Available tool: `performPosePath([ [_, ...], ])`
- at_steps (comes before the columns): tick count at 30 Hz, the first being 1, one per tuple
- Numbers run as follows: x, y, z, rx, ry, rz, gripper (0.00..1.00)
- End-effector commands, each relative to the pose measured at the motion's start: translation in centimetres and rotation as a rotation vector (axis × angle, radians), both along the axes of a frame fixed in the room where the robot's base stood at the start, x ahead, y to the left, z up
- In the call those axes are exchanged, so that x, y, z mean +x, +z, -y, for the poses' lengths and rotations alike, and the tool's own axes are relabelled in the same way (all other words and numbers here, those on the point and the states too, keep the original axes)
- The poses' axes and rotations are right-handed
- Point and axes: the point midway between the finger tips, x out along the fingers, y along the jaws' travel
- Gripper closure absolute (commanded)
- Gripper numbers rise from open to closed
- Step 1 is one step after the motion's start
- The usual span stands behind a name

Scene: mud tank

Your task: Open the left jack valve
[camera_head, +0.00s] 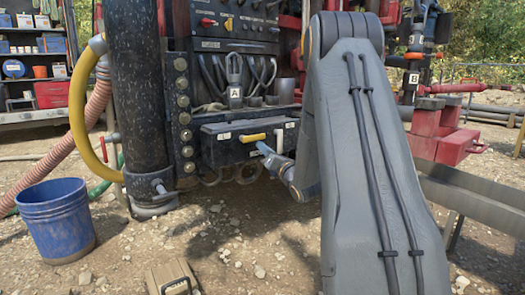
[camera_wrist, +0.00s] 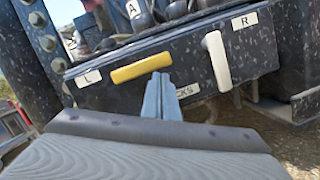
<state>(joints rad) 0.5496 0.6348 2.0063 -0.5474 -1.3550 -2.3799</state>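The left jack valve's yellow handle (camera_wrist: 142,68) lies nearly level across the front of a dark speckled box, beside the "L" label (camera_wrist: 88,78). It also shows in the head view (camera_head: 252,138). My gripper's blue-grey fingers (camera_wrist: 161,84) are together, with nothing seen between them. Their tips are just below the handle's right end in the wrist view. In the head view, my gripper (camera_head: 262,147) is close to the handle's right end. I cannot tell whether they touch.
A white handle (camera_wrist: 217,60) hangs upright to the right, near the "R" label (camera_wrist: 244,20). A black column (camera_head: 138,90) with a yellow pipe (camera_head: 78,110) stands left. A blue bucket (camera_head: 56,222) and a beige case (camera_head: 172,279) are on the gravel. Hoses hang above the box.

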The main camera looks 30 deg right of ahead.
Motion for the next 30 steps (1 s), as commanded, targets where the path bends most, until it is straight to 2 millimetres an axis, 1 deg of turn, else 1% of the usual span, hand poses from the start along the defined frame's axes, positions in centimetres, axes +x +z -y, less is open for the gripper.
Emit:
performPosePath([
  [6,0.0,0.4,0.2,-0.001,-0.002,0.005,1.0],
  [20,0.1,0.6,0.4,-0.002,-0.004,0.009,1.0],
  [23,0.1,0.2,0.4,-0.002,-0.005,0.01,1.0],
  [25,0.1,-0.5,0.4,-0.001,-0.004,0.008,1.0],
  [30,0.2,-2.9,0.1,0.0,-0.001,0.002,1.0],
])
